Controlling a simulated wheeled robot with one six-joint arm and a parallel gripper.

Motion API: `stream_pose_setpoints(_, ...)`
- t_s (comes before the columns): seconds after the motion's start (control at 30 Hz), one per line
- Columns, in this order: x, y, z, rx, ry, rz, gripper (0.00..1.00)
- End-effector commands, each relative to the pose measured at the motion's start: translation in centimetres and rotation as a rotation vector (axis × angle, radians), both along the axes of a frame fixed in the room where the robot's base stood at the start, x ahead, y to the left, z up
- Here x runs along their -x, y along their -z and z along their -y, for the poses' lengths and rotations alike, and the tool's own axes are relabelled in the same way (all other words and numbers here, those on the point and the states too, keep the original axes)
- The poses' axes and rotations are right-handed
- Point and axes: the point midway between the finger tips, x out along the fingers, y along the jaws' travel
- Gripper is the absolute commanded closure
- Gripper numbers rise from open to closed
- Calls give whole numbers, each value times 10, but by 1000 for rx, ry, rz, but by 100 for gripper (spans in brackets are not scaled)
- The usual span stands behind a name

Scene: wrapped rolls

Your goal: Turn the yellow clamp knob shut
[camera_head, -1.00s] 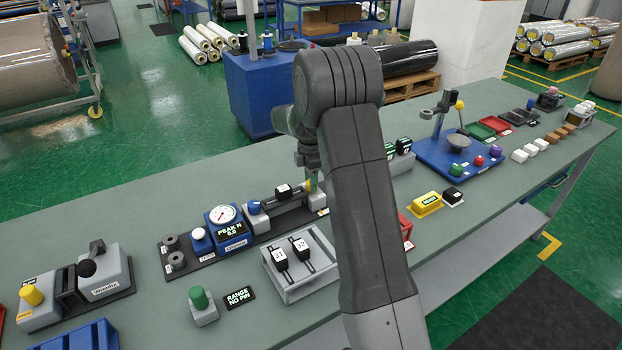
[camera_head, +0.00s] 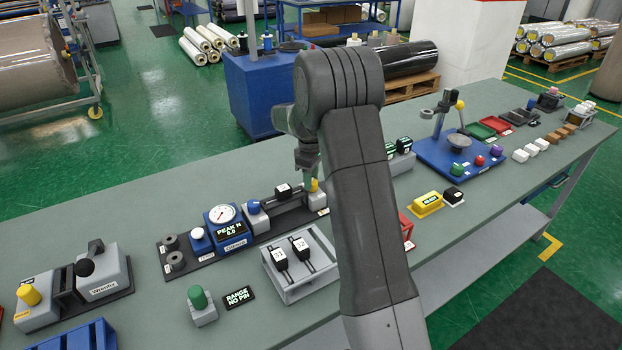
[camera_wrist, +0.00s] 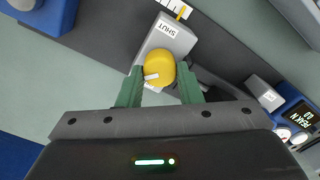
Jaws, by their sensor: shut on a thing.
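The yellow clamp knob (camera_wrist: 158,66) sits on a grey block (camera_wrist: 166,37) marked SHUT in the wrist view. A white mark on the knob points toward its left side. The green fingers of my gripper (camera_wrist: 159,73) are on either side of the knob, shut on it. In the head view my gripper (camera_head: 309,178) is at the right end of the peel-tester-like fixture, with the knob (camera_head: 315,186) partly showing beside it. A white strip with dark ticks and a yellow pointer (camera_wrist: 184,12) lies beyond the block.
A blue gauge unit (camera_head: 228,232) reading PEAK N 0.0 stands left along the same dark base. A grey tray (camera_head: 299,265) with two black blocks is in front. A blue stand (camera_head: 447,152) is to the right. The bench's left back is clear.

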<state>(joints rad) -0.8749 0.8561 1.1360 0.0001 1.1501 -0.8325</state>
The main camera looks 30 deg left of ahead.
Motion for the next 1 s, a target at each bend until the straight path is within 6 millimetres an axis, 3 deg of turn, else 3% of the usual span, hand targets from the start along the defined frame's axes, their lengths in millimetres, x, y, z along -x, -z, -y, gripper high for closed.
stream_pose_setpoints(1.0, -3, -1, 0, -3, 959, 2, 91)
